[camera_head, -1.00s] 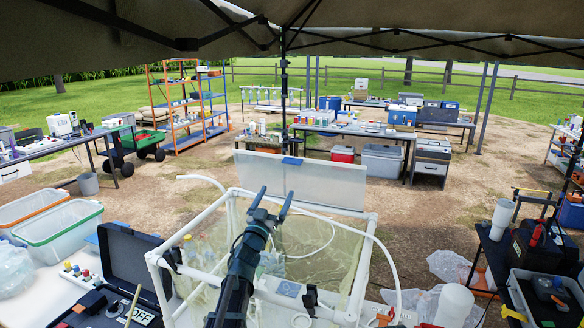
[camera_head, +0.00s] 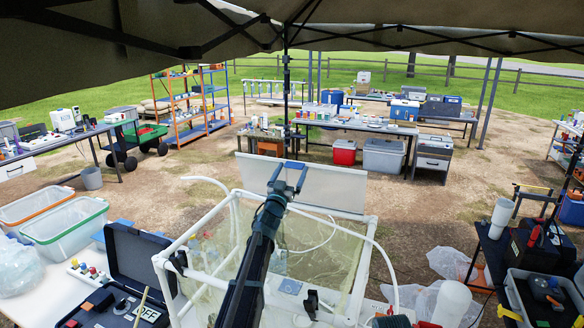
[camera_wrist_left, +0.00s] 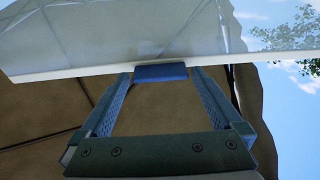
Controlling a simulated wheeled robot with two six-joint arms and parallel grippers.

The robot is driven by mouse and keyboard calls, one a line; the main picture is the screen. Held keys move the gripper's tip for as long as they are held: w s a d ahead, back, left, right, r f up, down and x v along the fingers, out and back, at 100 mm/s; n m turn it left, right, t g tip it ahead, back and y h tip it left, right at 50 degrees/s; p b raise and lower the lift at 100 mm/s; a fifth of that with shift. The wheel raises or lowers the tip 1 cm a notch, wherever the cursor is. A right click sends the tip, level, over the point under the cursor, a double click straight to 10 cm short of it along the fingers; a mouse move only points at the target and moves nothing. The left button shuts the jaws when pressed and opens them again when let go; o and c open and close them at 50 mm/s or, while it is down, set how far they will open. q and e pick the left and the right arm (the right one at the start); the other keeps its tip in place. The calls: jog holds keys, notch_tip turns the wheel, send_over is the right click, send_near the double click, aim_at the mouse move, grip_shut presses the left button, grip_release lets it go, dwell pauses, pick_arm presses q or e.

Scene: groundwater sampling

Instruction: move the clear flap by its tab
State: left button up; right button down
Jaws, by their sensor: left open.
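The clear flap (camera_head: 335,187) stands raised and tilted at the back of a white pipe frame. Its blue tab (camera_head: 293,165) is on the flap's top edge. My left gripper (camera_head: 288,167) is open, with its fingertips at the height of the tab. In the left wrist view, the flap (camera_wrist_left: 120,40) spans the top, and the blue tab (camera_wrist_left: 160,72) lies between the two fingertips of my left gripper (camera_wrist_left: 159,80), with a gap at each side. My right gripper is not in view.
A black case (camera_head: 135,255) and clear bins (camera_head: 65,225) stand at the left. A black toolbox (camera_head: 540,245) is at the right.

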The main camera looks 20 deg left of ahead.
pick_arm(q)
jog(key=shift+w+r, duration=0.1)
jog(key=shift+w, duration=0.15)
jog(key=shift+c, duration=0.3)
grip_shut()
